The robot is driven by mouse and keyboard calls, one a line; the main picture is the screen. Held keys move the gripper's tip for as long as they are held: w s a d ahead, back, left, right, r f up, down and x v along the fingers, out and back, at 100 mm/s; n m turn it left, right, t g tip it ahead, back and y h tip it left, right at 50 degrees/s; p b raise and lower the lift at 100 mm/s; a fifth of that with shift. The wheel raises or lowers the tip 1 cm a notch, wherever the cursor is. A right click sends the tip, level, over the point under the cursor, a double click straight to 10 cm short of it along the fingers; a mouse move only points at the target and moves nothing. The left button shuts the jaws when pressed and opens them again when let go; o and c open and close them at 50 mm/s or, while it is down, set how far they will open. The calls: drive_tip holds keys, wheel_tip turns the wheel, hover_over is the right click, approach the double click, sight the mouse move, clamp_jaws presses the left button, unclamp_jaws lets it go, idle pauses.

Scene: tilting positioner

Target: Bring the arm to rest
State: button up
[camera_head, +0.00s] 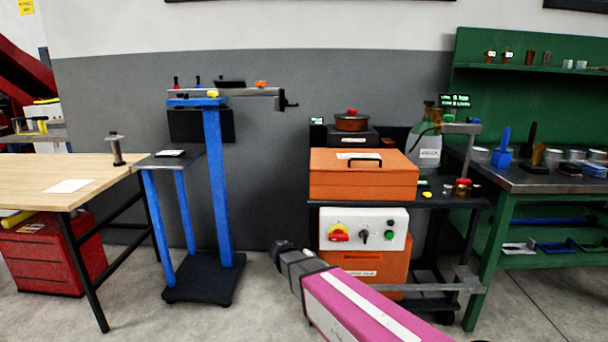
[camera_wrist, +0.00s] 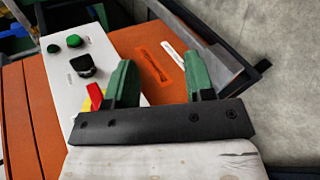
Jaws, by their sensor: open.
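My arm (camera_head: 350,305), with a pink and white link, reaches up from the bottom of the head view toward the left. My gripper (camera_head: 279,247) is at its end, low in front of the grey wall, left of the orange cabinet (camera_head: 366,266). In the wrist view my gripper (camera_wrist: 160,62) shows two green fingers standing well apart with nothing between them. Behind the fingers is the cabinet's orange front (camera_wrist: 45,110) and its white control panel (camera_wrist: 75,60). The gap between fingers and cabinet is hard to judge.
The panel carries a red and yellow switch (camera_head: 339,234), a black knob and a green button. An orange box (camera_head: 362,174) stands above it. A blue stand (camera_head: 217,190) and wooden table (camera_head: 60,180) are left; a green bench (camera_head: 530,180) is right. Floor between stand and cabinet looks clear.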

drive_tip(key=s+d+f+m+g+y, duration=0.1)
drive_tip(key=s+d+f+m+y, duration=0.1)
drive_tip(key=s+d+y, duration=0.9)
drive_tip(key=shift+s+d+m, duration=0.25)
drive_tip(key=shift+d+m, duration=0.65)
drive_tip(key=shift+d, duration=0.1)
drive_tip(key=shift+f, duration=0.1)
